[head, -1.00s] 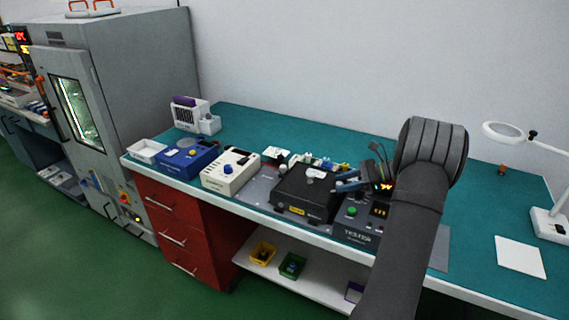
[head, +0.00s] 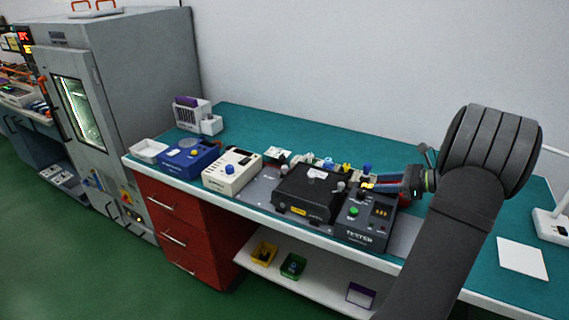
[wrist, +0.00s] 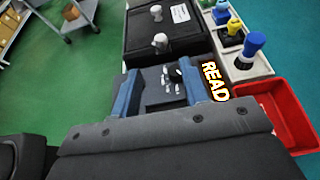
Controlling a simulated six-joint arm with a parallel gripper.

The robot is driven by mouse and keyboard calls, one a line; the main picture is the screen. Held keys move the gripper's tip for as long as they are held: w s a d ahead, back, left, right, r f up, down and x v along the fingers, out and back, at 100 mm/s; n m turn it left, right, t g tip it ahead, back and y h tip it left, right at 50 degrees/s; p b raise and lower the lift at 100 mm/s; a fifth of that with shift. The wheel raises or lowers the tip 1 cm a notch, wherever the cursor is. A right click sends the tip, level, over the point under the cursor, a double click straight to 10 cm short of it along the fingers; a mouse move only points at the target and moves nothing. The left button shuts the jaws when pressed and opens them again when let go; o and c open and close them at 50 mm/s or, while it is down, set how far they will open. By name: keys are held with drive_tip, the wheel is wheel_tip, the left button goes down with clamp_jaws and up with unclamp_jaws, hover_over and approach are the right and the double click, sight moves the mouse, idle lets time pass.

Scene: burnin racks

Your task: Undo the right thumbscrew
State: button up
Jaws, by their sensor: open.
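The black box (head: 300,199) stands on the bench and fills the upper middle of the wrist view (wrist: 142,32). Its right thumbscrew, a pale knob (wrist: 160,43), stands upright on the box's top near the tester side; it also shows in the head view (head: 340,186). The left thumbscrew (wrist: 157,12) stands farther along the top. My gripper (head: 370,187) is open and empty, above the tester (head: 362,222). In the wrist view its blue fingers (wrist: 160,72) are spread, and the right thumbscrew appears just beyond the gap, apart from both.
A red tray (wrist: 285,112) lies to the right in the wrist view. A lit READ display (wrist: 215,80) is close to my right finger. A cream box (head: 231,170) and blue box (head: 188,159) stand farther left.

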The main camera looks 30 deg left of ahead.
sight(285, 167)
drive_tip(key=v, duration=0.6)
drive_tip(key=s+a+r+t+h, duration=0.2)
drive_tip(key=s+a+r+h, duration=0.1)
drive_tip(key=a+r+h, duration=0.3)
drive_tip(key=s+a+r+t+h, duration=0.2)
drive_tip(key=s+a+r+h, duration=0.25)
drive_tip(key=a, duration=0.45)
drive_tip(key=d+x, duration=0.1)
drive_tip(key=x, duration=0.9)
drive_tip(key=w+a+v, duration=0.1)
drive_tip(key=v, duration=0.8)
drive_tip(key=w+a+f+n+g+h, duration=0.1)
drive_tip(key=w+a+f+n, duration=0.1)
drive_tip(key=a+f+n, duration=0.2)
drive_tip(key=w+a+f+n+g, duration=0.1)
drive_tip(key=a+f+n, duration=0.3)
drive_tip(key=a, duration=0.6)
drive_tip(key=w+a+f+n+g+h, duration=0.1)
drive_tip(key=w+a+f+n, duration=0.2)
drive_tip(key=a+f, duration=0.3)
drive_tip(key=shift+w+a+f+n+g+h, duration=0.1)
drive_tip(key=shift+a+f+n+g+h, duration=0.15)
drive_tip(key=shift+a, duration=0.2)
drive_tip(key=shift+a+f+n+g+h, duration=0.15)
drive_tip(key=shift+a+n, duration=0.1)
drive_tip(key=shift+a, duration=0.25)
drive_tip(key=shift+a+f, duration=0.35)
drive_tip(key=shift+a, duration=0.1)
